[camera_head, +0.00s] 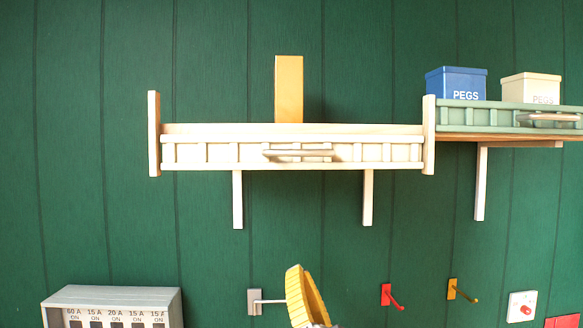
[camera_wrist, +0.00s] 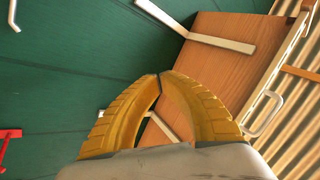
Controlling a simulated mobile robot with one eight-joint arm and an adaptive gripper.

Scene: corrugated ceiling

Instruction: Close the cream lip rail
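The cream lip rail (camera_head: 230,152) runs along the front of a cream shelf between two end posts. It sits low, with the post tops well above it and a pale strip showing over its top edge. A metal bar handle (camera_head: 297,153) is at its middle. In the wrist view the handle (camera_wrist: 263,114) shows as a pale loop at the edge of the wooden underside (camera_wrist: 215,75). My gripper (camera_wrist: 160,77) has yellow ribbed fingers with tips together and nothing visible between them. In the head view my gripper (camera_head: 300,285) is below the shelf, apart from the rail.
An orange block (camera_head: 289,88) stands on the cream shelf. White brackets (camera_head: 238,200) hang below it. A green-railed shelf (camera_head: 480,116) at right holds blue (camera_head: 456,83) and cream (camera_head: 530,88) tins. Wall hooks (camera_head: 390,295) and a breaker box (camera_head: 115,300) are lower down.

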